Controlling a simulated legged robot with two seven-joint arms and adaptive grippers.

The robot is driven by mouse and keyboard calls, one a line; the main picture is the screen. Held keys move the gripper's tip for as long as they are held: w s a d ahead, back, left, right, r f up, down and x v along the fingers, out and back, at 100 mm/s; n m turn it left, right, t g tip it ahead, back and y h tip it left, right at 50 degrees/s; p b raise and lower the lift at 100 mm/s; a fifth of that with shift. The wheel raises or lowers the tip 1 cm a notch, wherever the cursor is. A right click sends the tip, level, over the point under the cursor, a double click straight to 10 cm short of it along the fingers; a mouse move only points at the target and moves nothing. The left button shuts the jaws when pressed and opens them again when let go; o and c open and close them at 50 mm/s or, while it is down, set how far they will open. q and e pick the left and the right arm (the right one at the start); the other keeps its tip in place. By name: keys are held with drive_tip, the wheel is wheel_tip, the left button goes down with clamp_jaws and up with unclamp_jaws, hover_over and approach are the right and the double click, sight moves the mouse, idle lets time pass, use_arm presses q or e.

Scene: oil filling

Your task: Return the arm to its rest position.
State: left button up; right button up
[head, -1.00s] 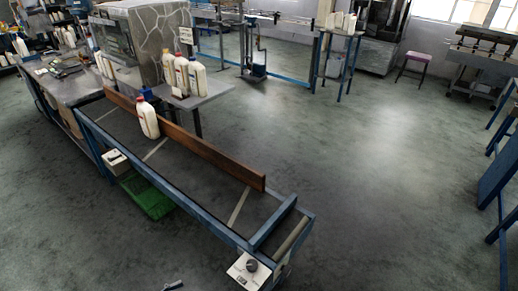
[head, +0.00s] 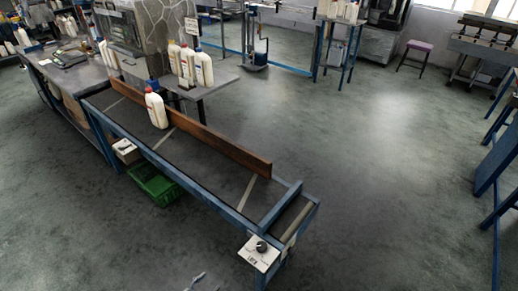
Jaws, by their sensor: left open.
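My left gripper (head: 196,282) shows only as a small grey tip at the bottom edge, below the conveyor. It is open, with nothing seen in it, and stands apart from the conveyor over the floor. Most of it and the rest of my left arm are cut off by the frame. My right gripper is not in view. A white bottle with a red cap (head: 156,109) stands upright on the dark conveyor belt (head: 205,158), next to the brown guide board (head: 215,142).
The conveyor's blue end frame and its control box (head: 259,252) lie nearest to me. A green crate (head: 155,186) sits under the conveyor. Several white bottles stand on a small grey table (head: 213,88) behind. The floor (head: 390,190) on the right is open.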

use_arm(q)
drive_tip(key=s+f+n+g+y+p, duration=0.1)
drive_tip(key=s+f+n+g+y, duration=0.1)
drive_tip(key=s+f, duration=0.4)
drive_tip(key=s+f+n+g+y+p, duration=0.1)
drive_tip(key=s+f+g+y, duration=0.2)
drive_tip(key=s, duration=1)
drive_tip(key=s+f+n+g+y+p, duration=0.2)
drive_tip(key=s+f+g+y, duration=0.1)
drive_tip(key=s+f, duration=0.6)
drive_tip(key=shift+s+f+n+g, duration=0.35)
drive_tip(key=shift+s+g, duration=0.1)
drive_tip(key=shift+g, duration=0.45)
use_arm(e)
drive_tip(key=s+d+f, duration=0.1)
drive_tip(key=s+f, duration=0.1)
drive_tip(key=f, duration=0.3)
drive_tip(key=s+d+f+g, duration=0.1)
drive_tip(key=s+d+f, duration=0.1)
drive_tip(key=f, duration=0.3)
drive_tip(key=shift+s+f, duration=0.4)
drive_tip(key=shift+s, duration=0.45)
use_arm(q)
drive_tip(key=shift+a, duration=0.15)
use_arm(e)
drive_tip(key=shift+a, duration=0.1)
